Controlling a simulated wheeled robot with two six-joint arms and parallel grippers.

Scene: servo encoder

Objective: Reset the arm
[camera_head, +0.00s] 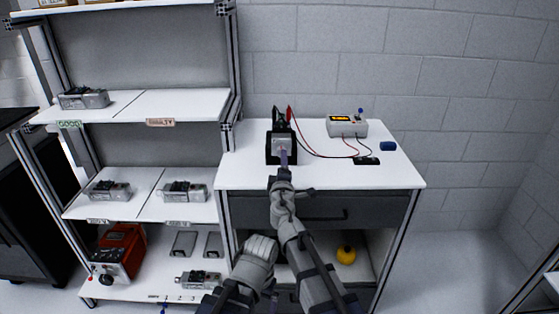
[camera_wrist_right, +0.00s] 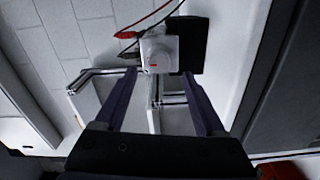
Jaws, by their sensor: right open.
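A light grey servo block (camera_head: 283,146) sits in a black fixture (camera_head: 272,158) on the white workbench (camera_head: 240,172). The block also shows in the right wrist view (camera_wrist_right: 158,52), with a small red mark on its face. My right gripper (camera_head: 284,157) reaches over the bench's front edge to the fixture. In the right wrist view my right gripper (camera_wrist_right: 158,74) has its purple fingers spread apart, with nothing between them. The servo lies just beyond the fingertips, apart from them. My left arm is folded low in front of the bench; its gripper (camera_head: 273,296) is mostly hidden.
A tester with a yellow display (camera_head: 346,126) stands at the bench's back right, with red and black leads. A blue cylinder (camera_head: 388,146) and a black pad (camera_head: 366,160) lie nearby. Shelves at left hold several servo units and a red device (camera_head: 120,252). A yellow object (camera_head: 346,255) sits below the drawer.

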